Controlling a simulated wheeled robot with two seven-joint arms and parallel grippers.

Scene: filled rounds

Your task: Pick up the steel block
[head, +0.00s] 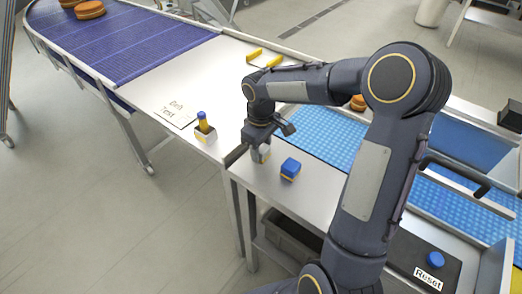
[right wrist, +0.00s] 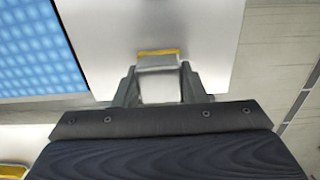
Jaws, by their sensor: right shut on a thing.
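The steel block (head: 262,154) is small and pale grey, at the near part of the steel table in the head view. My right gripper (head: 265,143) reaches down over it and is shut on it. In the right wrist view the steel block (right wrist: 158,88) sits between the two fingers, with a yellow strip along its far edge. The head view does not show clearly whether the block touches the table. My left gripper is not in view.
A blue block with a yellow base (head: 290,168) stands just right of the gripper. A blue-and-yellow piece in a small holder (head: 204,130) and a paper sign (head: 176,112) are to the left. A blue conveyor (head: 320,130) runs behind. A reset button (head: 435,260) is at lower right.

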